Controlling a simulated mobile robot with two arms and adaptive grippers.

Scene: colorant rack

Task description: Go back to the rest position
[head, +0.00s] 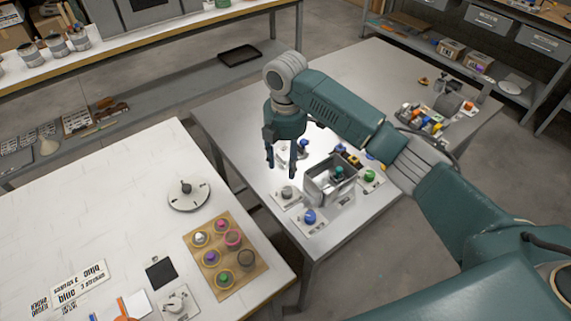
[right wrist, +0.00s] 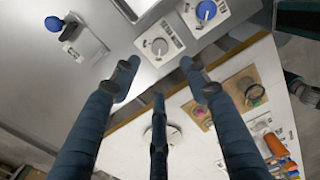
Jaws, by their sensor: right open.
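My right gripper (head: 281,158) hangs above the near left edge of the grey table (head: 232,117) in the head view. In the right wrist view its fingers (right wrist: 158,85) are spread apart with nothing between them. A grey knob on a white plate (head: 287,193) and a blue knob on a white plate (head: 309,217) sit on the table near the gripper. The right wrist view also shows the grey knob (right wrist: 159,46) and the blue knob (right wrist: 206,10), both apart from the fingers. My left gripper is not in view.
A grey box (head: 322,190) stands among several coloured knobs on the grey table. The white table (head: 95,185) holds a round dial (head: 188,194) and a brown board (head: 194,247) with several coloured pots. Shelves stand behind. The grey table's far left part is clear.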

